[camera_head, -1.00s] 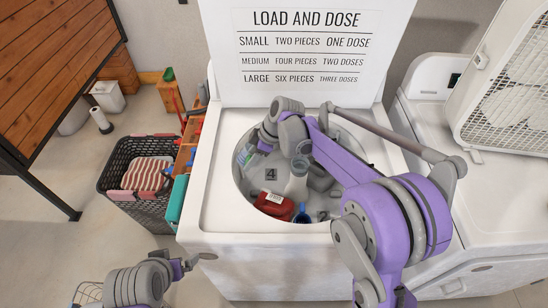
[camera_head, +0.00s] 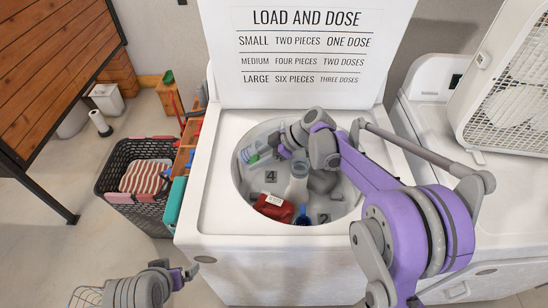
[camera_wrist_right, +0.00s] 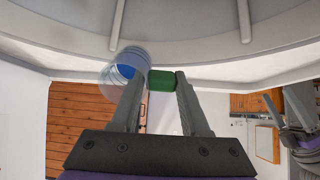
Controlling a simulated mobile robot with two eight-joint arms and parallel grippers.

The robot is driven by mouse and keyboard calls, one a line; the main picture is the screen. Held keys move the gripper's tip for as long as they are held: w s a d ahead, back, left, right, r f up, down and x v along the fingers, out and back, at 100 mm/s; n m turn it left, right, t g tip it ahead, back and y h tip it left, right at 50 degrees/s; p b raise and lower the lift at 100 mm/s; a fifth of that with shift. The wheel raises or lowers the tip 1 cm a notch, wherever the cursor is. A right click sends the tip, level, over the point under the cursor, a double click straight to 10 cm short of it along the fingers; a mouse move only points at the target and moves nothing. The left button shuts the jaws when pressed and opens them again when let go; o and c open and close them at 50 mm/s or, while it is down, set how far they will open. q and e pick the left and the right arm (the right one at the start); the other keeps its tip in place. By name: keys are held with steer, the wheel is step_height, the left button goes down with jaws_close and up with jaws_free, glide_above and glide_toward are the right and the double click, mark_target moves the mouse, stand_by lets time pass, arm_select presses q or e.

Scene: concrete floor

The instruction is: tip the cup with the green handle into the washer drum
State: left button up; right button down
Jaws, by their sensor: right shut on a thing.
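My right gripper (camera_head: 282,150) is shut on the green handle of a clear cup (camera_head: 255,154), inside the washer drum opening. In the right wrist view the green handle (camera_wrist_right: 161,80) sits between the fingertips (camera_wrist_right: 160,84). The clear cup (camera_wrist_right: 122,68) is just left of it, with blue showing in it. The cup looks tilted over; its exact angle is hard to tell. The washer drum (camera_head: 240,183) is round and grey, below and around the cup. My left gripper (camera_head: 190,272) is low at the left, away from the washer; its jaws are too small to judge.
The open lid (camera_head: 300,90) stands behind.

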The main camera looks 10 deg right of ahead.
steer(key=shift+s, duration=0.1)
steer(key=shift+y, duration=0.4)
steer(key=shift+d+r+b, duration=0.1)
steer(key=shift+b, duration=0.25)
steer(key=shift+y, duration=0.4)
steer(key=shift+r+t+b, duration=0.1)
steer(key=shift+t+b, duration=0.2)
steer(key=shift+d+r+t+y+b, duration=0.1)
steer(key=shift+d+t+y+b, duration=0.05)
steer(key=shift+y+b, duration=0.55)
steer(key=shift+d+r+t+y+b, duration=0.1)
steer(key=shift+t+y+b, duration=0.05)
steer(key=shift+y+b, duration=0.55)
steer(key=shift+s+d+r+t+y+b, duration=0.1)
steer(key=shift+d+t+y+b, duration=0.05)
steer(key=shift+d+y+b, duration=0.3)
steer(key=shift+s+d+r+t+y+b, duration=0.15)
steer(key=shift+d+y+b, duration=0.2)
steer(key=shift+y, duration=0.2)
stand_by(0.4)
steer(key=shift+r, duration=0.25)
steer(key=shift+d+r+y, duration=0.15)
steer(key=shift+r+y, duration=0.85)
steer(key=shift+r, duration=0.35)
